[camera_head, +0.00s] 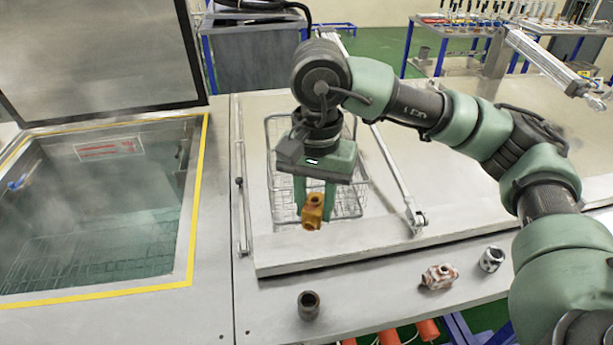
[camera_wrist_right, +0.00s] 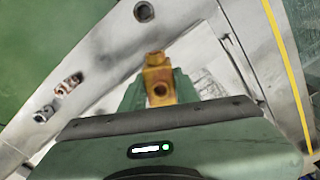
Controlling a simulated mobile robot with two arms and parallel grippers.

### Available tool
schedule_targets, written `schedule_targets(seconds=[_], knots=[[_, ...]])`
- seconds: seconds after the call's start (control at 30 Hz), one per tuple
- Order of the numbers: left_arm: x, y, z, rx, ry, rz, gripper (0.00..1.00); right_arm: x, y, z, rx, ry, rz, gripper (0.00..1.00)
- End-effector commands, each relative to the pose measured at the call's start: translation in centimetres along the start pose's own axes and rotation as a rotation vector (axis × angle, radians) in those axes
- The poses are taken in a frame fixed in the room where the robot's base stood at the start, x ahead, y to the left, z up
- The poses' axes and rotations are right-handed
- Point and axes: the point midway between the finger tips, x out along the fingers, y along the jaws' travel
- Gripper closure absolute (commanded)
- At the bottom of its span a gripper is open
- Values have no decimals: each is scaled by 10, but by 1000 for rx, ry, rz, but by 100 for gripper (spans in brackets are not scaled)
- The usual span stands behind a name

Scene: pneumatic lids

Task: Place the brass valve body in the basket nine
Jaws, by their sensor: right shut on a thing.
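The brass valve body (camera_head: 312,211) is yellow-brown with round openings. My right gripper (camera_head: 314,200) is shut on it and holds it over the front part of a wire basket (camera_head: 350,205). In the right wrist view the brass valve body (camera_wrist_right: 158,82) sits between the green fingers of the right gripper (camera_wrist_right: 160,90). The basket rests on a light grey lid or plate, and the arm hides part of it. I cannot read any number on the basket. My left gripper is not in view.
A dark ring-shaped part (camera_head: 309,305), a reddish-white fitting (camera_head: 439,276) and a silver fitting (camera_head: 491,259) stand along the front ledge. A steaming tank (camera_head: 197,200) with a raised lid (camera_head: 100,55) is at left. A pneumatic strut (camera_head: 395,170) lies right of the basket.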

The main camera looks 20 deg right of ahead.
Motion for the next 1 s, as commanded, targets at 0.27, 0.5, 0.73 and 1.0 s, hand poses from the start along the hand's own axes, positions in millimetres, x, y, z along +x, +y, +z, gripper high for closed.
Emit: schedule_targets(seconds=[0.27,0.5,0.73,1.0], knots=[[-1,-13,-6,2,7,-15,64,-18,-19,-41,798,6,-11,100],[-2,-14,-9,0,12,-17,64,-32,-30,-74,1492,5,-16,100],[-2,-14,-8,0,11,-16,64,-46,-36,-104,2157,2,-17,100],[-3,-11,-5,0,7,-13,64,-61,-39,-137,2934,0,-10,100]])
